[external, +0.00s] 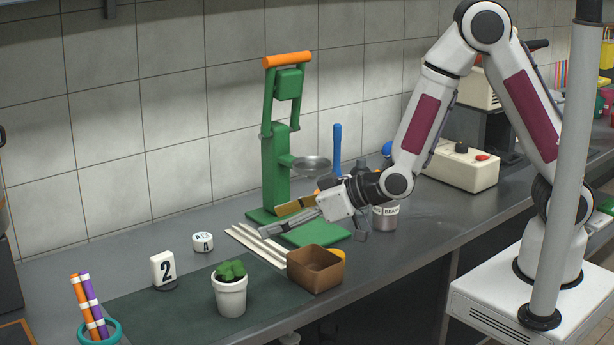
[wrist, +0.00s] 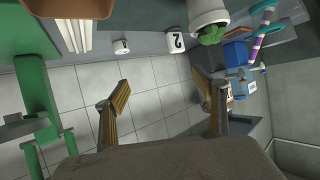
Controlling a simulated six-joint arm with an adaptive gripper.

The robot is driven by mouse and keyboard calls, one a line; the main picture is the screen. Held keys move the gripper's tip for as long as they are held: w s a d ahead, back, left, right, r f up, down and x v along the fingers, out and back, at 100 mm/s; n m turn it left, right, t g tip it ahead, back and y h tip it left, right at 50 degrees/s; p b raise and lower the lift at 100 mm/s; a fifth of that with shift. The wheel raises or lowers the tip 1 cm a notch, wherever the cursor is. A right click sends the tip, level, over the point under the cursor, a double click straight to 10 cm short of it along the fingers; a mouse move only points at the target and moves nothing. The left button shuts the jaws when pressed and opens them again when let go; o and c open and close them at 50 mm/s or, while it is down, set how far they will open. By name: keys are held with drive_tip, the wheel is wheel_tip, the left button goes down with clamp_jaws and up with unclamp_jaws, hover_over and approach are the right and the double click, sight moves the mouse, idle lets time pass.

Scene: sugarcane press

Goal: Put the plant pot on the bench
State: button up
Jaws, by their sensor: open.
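The plant pot (external: 230,298) is white with a green leafy plant and stands upright on a dark mat (external: 150,310) on the grey bench (external: 440,205). In the wrist view the pot (wrist: 207,17) is at the top, right of centre, partly cut by the frame edge. My gripper (external: 271,221) is open and empty, above the bench behind and to the right of the pot, well apart from it. In the wrist view its two fingers (wrist: 160,79) are spread, with only tiled wall showing between them.
A green press (external: 275,175) stands behind my gripper. A brown box (external: 316,270) is right of the pot, with pale sticks (external: 258,245) behind it. A "2" block (external: 162,270), a small white marker (external: 203,242) and a teal holder with sticks (external: 100,332) stand to the left.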

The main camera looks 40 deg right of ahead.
sight(229, 275)
drive_tip(key=s+a+f+n+y, duration=0.1)
drive_tip(key=s+a+f+y, duration=0.1)
drive_tip(key=s+a+f, duration=0.3)
drive_tip(key=a+f, duration=0.1)
drive_tip(key=a, duration=0.1)
drive_tip(key=shift+s+a+n+y, duration=0.3)
drive_tip(key=shift+a+n, duration=0.05)
drive_tip(key=shift+n, duration=0.05)
drive_tip(key=shift+x, duration=1.3)
drive_tip(key=shift+x, duration=2.6)
drive_tip(key=shift+s+a+f, duration=0.1)
drive_tip(key=shift+s, duration=0.05)
drive_tip(key=c, duration=1.6)
